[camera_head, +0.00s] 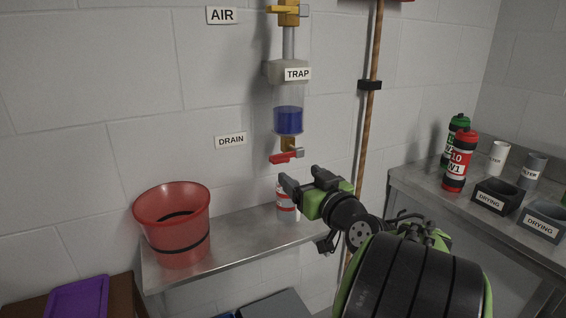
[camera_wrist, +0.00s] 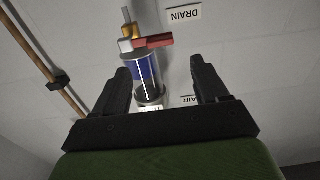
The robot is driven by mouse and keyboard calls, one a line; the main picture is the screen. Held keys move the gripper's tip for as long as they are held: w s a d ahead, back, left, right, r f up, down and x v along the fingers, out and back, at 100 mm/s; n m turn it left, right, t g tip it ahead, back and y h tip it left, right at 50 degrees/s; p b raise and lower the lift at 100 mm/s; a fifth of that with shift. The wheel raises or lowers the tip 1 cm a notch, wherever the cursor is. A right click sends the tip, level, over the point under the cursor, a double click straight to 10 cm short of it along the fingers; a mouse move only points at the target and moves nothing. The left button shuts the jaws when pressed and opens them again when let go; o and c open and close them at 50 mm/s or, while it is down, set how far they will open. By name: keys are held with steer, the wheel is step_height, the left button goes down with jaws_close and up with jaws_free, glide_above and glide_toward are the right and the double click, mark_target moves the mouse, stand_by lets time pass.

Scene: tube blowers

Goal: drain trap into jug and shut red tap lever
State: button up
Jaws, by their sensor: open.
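The trap (camera_head: 289,105) hangs on the wall, a clear cylinder under a grey head labelled TRAP, with blue liquid (camera_head: 288,121) in its lower part. Below it is a brass valve with a red tap lever (camera_head: 284,157), lying roughly level and pointing left. The lever also shows in the upside-down wrist view (camera_wrist: 154,41), beyond my fingers. A red tapered vessel (camera_head: 172,236) with a black band, perhaps the jug, stands on the shelf to the left, not under the trap. My gripper (camera_head: 303,181) is open and empty, below and right of the lever.
A wooden pole (camera_head: 368,120) runs upright right of the trap. The right counter (camera_head: 425,185) holds bottles, cups and DRYING bins. A yellow valve (camera_head: 288,12) is above.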

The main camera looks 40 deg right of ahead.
mark_target(282, 160)
steer(key=p+x, duration=0.1)
steer(key=x, duration=0.7)
steer(key=shift+w+d, duration=0.1)
steer(key=shift+w, duration=0.2)
jaws_close()
